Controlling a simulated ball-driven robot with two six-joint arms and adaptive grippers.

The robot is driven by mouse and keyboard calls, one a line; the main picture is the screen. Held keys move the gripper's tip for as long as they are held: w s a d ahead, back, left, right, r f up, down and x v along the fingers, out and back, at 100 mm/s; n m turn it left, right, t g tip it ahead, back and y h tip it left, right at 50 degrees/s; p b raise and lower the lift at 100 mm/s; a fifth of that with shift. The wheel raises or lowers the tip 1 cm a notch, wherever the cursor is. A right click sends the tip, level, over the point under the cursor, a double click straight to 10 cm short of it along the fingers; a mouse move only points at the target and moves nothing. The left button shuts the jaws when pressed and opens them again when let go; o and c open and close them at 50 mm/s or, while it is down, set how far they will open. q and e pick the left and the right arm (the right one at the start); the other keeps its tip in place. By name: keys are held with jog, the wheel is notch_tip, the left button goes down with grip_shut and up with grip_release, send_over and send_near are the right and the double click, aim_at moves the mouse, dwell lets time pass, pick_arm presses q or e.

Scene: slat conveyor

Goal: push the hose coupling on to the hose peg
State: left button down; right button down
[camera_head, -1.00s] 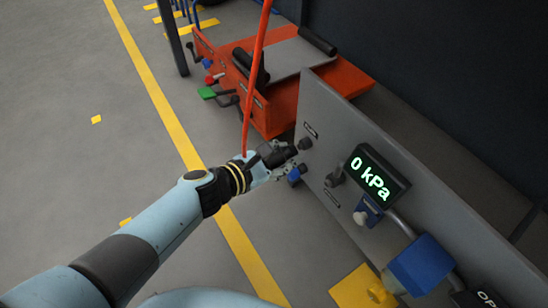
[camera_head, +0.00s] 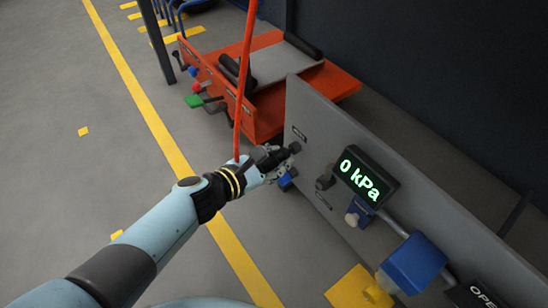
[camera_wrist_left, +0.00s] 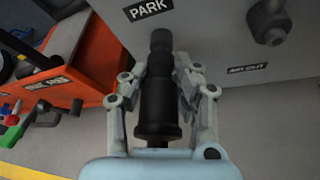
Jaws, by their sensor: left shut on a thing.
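My left gripper (camera_head: 272,166) is shut around the black hose coupling (camera_head: 268,160), which points toward the grey panel. In the left wrist view the coupling (camera_wrist_left: 160,105) lies lengthwise between the fingers of the gripper (camera_wrist_left: 163,85). The dark hose peg (camera_head: 295,148) sticks out of the panel below a small label, which reads PARK in the wrist view. The coupling's front end is at the peg and roughly in line with it; I cannot tell how far it is over it. The red hose (camera_head: 243,80) rises from behind the gripper. My right gripper is out of view.
The grey panel (camera_head: 400,200) also carries a dark outlet (camera_head: 325,181), labelled AIR OUT in the wrist view, a 0 kPa display (camera_head: 366,177) and a blue box (camera_head: 413,263). An orange cart (camera_head: 270,105) stands behind. Floor at left is clear.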

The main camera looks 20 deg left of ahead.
pick_arm(q)
jog(key=shift+w+d, duration=0.4)
jog(key=shift+w, duration=0.1)
jog(key=c, duration=0.9)
grip_release()
jog(key=shift+s, duration=0.1)
